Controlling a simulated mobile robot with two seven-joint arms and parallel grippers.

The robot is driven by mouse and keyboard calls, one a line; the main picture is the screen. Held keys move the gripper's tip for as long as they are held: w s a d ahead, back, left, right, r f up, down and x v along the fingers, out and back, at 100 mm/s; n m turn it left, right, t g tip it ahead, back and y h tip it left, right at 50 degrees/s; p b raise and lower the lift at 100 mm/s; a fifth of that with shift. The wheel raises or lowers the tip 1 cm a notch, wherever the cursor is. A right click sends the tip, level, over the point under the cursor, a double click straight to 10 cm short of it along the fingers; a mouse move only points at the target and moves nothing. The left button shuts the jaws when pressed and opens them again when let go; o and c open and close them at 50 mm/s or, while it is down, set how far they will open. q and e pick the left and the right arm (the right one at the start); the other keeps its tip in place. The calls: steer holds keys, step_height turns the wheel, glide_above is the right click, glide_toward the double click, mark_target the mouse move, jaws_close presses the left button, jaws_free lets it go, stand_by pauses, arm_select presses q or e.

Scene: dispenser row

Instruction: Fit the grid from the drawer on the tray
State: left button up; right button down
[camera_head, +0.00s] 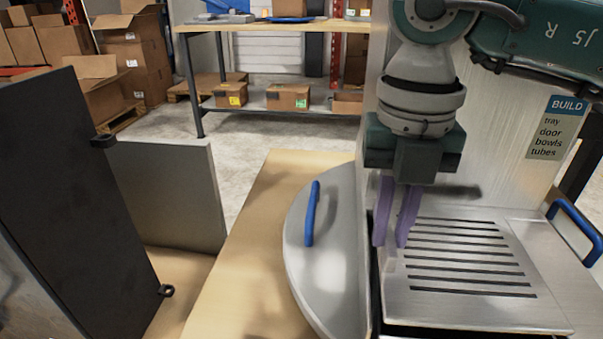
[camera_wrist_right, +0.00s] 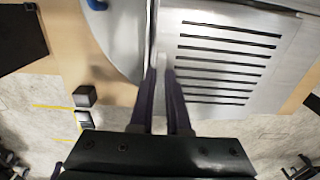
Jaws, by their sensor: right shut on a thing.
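The grid (camera_head: 468,262) is a flat metal plate with several dark slots, right of centre in the head view. It also shows in the right wrist view (camera_wrist_right: 222,100). It lies about level, with a dark gap under its left and front edges. My right gripper (camera_head: 391,240) points down with purple fingers at the grid's left edge, shut on that edge. In the right wrist view its fingertips (camera_wrist_right: 160,70) are close together there. The tray under the grid is mostly hidden, and I cannot tell how the grid sits on it. My left gripper is not in view.
A round metal plate with a blue handle (camera_head: 312,213) stands left of the grid on a wooden top (camera_head: 262,250). Another blue handle (camera_head: 575,232) is at the right. A dark panel (camera_head: 70,190) fills the left. A "BUILD" sign (camera_head: 558,128) hangs behind.

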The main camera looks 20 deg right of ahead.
steer(key=shift+w+r, duration=0.1)
steer(key=shift+w, duration=0.05)
stand_by(0.4)
steer(key=shift+w+f, duration=0.1)
steer(key=shift+f, duration=0.1)
steer(key=shift+w+d+f+b, duration=0.1)
steer(key=shift+f+b, duration=0.1)
steer(key=shift+b, duration=0.1)
steer(key=shift+f+b, duration=0.35)
steer(key=shift+f, duration=0.15)
steer(key=c, duration=0.8)
jaws_free()
